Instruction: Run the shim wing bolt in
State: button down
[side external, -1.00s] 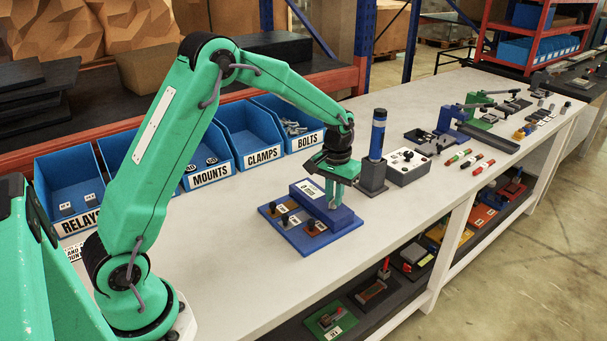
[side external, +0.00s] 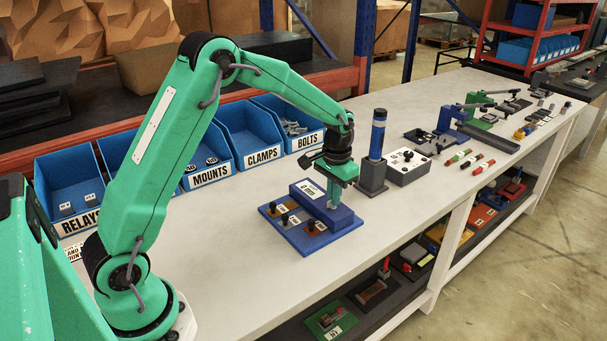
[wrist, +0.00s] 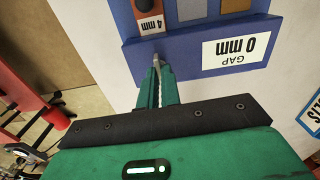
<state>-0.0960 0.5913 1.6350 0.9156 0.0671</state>
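The blue shim block (side external: 316,206) stands on a blue plate (side external: 318,242), with a white label on top that reads "0 mm GAP" (wrist: 236,51) in the wrist view. My green gripper (side external: 333,202) points down at the right end of the block. In the wrist view its fingers (wrist: 157,82) are close together around a thin light-grey piece (wrist: 156,61), which looks like the wing bolt. Most of the bolt is hidden by the fingers, and its depth cannot be seen.
Several shims with black knobs (side external: 283,219) sit on the plate's near-left side; one label reads 4 mm (wrist: 149,23). A dark post with a blue top (side external: 378,135) and a grey button box (side external: 406,166) stand to the right. Blue bins (side external: 248,135) line the back. Bench space on the left is clear.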

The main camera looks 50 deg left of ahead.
jog(key=c, duration=1.6)
grip_release()
jog(key=shift+r, duration=0.1)
notch_tip(320, 180, up, 7)
jog(key=shift+r, duration=0.35)
jog(key=shift+s+r, duration=0.1)
